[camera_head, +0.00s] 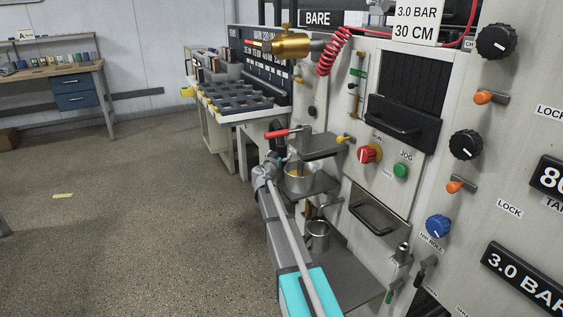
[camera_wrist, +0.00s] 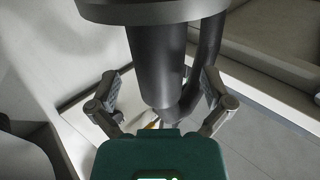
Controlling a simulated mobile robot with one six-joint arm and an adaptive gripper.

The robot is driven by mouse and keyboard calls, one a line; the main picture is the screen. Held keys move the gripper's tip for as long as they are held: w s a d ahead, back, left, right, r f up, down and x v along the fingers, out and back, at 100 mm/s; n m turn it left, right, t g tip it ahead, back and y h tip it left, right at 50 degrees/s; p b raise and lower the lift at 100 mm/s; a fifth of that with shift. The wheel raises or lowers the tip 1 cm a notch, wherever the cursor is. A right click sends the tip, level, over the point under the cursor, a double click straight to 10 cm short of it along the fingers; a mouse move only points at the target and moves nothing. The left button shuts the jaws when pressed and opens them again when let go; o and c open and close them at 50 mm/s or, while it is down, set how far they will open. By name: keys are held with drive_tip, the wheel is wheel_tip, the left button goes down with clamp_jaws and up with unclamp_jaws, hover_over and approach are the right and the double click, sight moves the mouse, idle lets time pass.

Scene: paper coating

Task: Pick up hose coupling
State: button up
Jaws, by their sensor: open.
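A dark upright cylinder (camera_wrist: 155,65) with a wide grey disc (camera_wrist: 150,10) on top fills the middle of the wrist view. A thinner dark pipe (camera_wrist: 207,60) curves down beside it on the right. My gripper (camera_wrist: 161,78) is open, with one finger on each side of this dark assembly; contact cannot be told. In the head view my gripper (camera_head: 270,166) is at a dark fitting (camera_head: 277,150) below a red lever (camera_head: 283,132). A brass fitting (camera_head: 285,45) sits higher up, near a red coiled hose (camera_head: 331,52). I cannot tell for certain which part is the hose coupling.
A metal cup (camera_head: 298,181) with yellow contents stands on a small shelf close by my gripper. Another cup (camera_head: 318,236) stands below. The machine panel (camera_head: 385,180) with knobs and handles bounds the right. Open floor (camera_head: 130,220) lies left.

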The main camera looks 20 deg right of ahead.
drive_tip(key=shift+x, duration=0.9)
clamp_jaws()
drive_tip(key=shift+r, duration=0.15)
idle(0.3)
wheel_tip(320, 180, up, 10)
drive_tip(key=p, duration=1)
drive_tip(key=shift+s, duration=0.1)
idle(0.6)
